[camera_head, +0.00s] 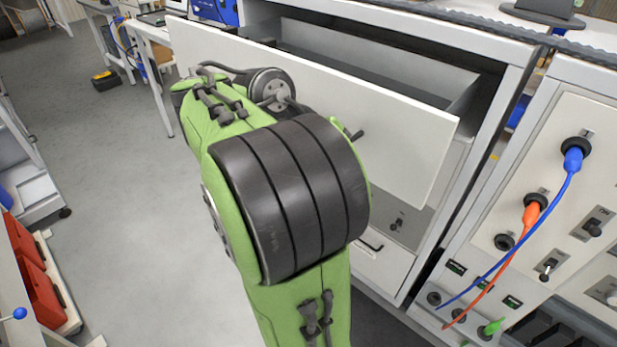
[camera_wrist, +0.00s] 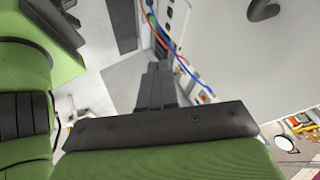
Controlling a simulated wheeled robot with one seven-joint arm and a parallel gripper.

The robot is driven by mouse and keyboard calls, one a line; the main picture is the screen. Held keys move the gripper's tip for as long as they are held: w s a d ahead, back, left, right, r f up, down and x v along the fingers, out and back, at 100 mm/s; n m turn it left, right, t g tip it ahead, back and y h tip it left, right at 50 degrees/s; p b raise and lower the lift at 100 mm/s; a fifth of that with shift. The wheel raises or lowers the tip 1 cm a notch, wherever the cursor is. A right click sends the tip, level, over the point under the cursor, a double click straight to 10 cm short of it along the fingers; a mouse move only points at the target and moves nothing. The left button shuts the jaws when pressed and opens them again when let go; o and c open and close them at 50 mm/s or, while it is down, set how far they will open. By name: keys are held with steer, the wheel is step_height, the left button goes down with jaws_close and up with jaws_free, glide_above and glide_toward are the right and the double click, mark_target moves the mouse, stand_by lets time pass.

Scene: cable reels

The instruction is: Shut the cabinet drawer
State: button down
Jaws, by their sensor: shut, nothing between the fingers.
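The cabinet drawer (camera_head: 405,125) stands pulled out, with a wide white front panel and a grey open box behind it. Part of a dark handle (camera_head: 355,135) shows on its front beside my green arm, which hides much of the panel. In the wrist view, a large pale surface (camera_wrist: 245,60), apparently the drawer front, fills the right side, with a dark handle piece (camera_wrist: 263,10) at the top. My gripper (camera_wrist: 158,72) is shut and empty, left of that surface in the picture. I cannot tell whether it touches the panel. In the head view my arm hides the fingers.
A lower drawer (camera_head: 385,265) is closed. Right of it, a panel (camera_head: 560,190) has switches and plugged blue, orange and green cables. Red bins (camera_head: 35,280) stand at the lower left.

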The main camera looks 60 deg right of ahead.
mark_target(394, 195)
steer(key=s+d+f+b, duration=0.3)
steer(key=s+d+f, duration=0.4)
steer(key=d+f, duration=0.1)
steer(key=shift+s, duration=0.15)
steer(key=shift+d, duration=0.2)
